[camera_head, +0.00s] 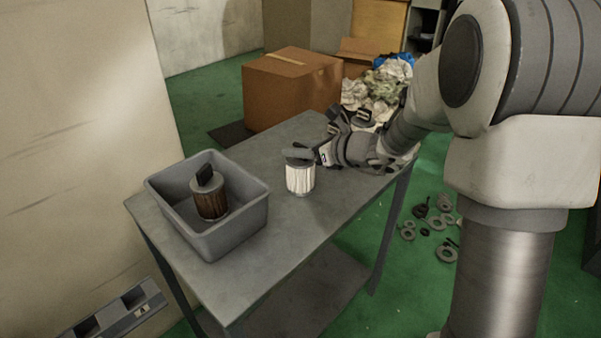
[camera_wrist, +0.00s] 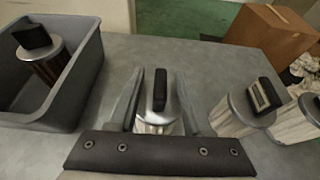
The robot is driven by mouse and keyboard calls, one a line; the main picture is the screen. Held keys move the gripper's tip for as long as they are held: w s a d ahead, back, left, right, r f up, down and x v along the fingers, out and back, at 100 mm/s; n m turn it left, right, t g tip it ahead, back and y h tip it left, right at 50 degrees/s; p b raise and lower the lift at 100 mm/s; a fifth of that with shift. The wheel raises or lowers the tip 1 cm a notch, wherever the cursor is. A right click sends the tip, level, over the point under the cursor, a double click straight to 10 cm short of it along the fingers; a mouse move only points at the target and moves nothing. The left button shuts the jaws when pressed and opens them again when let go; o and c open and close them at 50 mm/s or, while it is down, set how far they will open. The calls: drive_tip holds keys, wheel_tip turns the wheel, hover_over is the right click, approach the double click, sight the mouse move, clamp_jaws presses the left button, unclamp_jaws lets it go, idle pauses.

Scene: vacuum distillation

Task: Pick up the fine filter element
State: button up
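A white pleated filter element (camera_head: 300,180) with a grey metal cap stands upright on the grey table. In the wrist view the same filter (camera_wrist: 155,125) has a black upright handle and sits between my fingers. My gripper (camera_wrist: 160,82) is open, with one finger on each side of the handle and a visible gap to it. In the head view my gripper (camera_head: 300,154) reaches in from the right at the filter's top and hides its handle. Two more capped pale filters, one with a black handle (camera_wrist: 240,110), stand to the right. I cannot tell which is the fine one by any label.
A grey bin (camera_head: 235,237) on the table's left holds a brown pleated filter (camera_head: 211,204) with a black handle. A cardboard box (camera_head: 290,90) and crumpled waste (camera_head: 372,98) are behind the table. Loose rings (camera_head: 446,253) lie on the green floor. The table front (camera_head: 240,285) is clear.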

clamp_jaws()
idle(1.2)
